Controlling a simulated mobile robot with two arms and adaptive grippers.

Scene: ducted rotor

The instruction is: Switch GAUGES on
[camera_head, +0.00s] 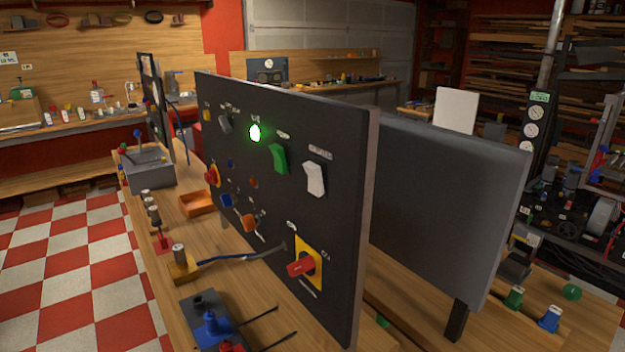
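A dark upright control panel (330,235) stands on the wooden bench, seen at a slant. On its upper part are a white rocker switch (314,179), a green rocker switch (278,158), a lit green lamp (255,132) and a grey switch (225,123). A red rotary handle on a yellow plate (301,266) is low on the right. The small labels are too blurred to read, so I cannot tell which control is marked GAUGES. Round white gauges (533,113) sit on a dark strip at the right. Neither of my grippers is in view.
A blank grey panel (445,200) stands behind the control panel. The bench in front holds an orange tray (197,203), a grey box with a lever (148,170) and a block with blue and red plugs (210,325). Open checkered floor (75,275) lies at the left.

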